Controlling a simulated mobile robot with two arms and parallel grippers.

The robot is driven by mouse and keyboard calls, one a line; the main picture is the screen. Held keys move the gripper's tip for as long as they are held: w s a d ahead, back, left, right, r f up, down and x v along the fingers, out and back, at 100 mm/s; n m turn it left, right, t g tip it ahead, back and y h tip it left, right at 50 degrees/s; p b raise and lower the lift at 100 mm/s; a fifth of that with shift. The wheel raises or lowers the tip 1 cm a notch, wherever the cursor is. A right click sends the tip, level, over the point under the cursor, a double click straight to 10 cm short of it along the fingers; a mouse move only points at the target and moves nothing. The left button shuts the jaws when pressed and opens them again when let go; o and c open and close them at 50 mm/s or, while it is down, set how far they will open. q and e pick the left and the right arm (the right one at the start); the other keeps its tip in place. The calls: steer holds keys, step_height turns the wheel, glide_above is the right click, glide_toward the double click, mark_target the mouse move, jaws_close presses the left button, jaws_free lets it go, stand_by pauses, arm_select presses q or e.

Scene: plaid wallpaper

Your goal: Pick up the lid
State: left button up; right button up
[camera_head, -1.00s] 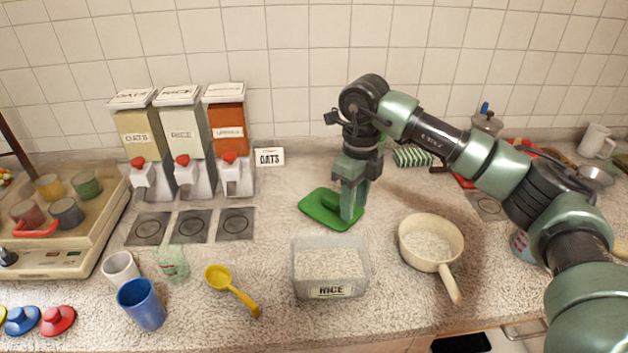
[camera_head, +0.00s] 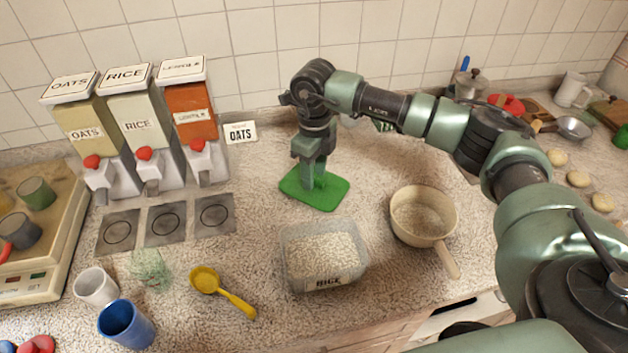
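The green lid (camera_head: 330,195) lies flat on the counter behind the clear box of rice (camera_head: 322,257). It has a raised handle in its middle. My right gripper (camera_head: 312,184) points down over the lid, with its fingertips at the handle. The fingers partly hide the handle, and I cannot tell whether they are closed on it. The box is open at the top, with white grains inside and a RICE label on its front. My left gripper is not in view.
A cream pan (camera_head: 424,215) stands right of the box, its handle toward the front. A yellow scoop (camera_head: 207,281), a blue cup (camera_head: 126,323) and a white cup (camera_head: 96,287) are at the left.

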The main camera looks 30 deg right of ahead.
steer(key=shift+f, duration=0.45)
steer(key=shift+c, duration=0.3)
jaws_close()
steer(key=shift+r, duration=0.1)
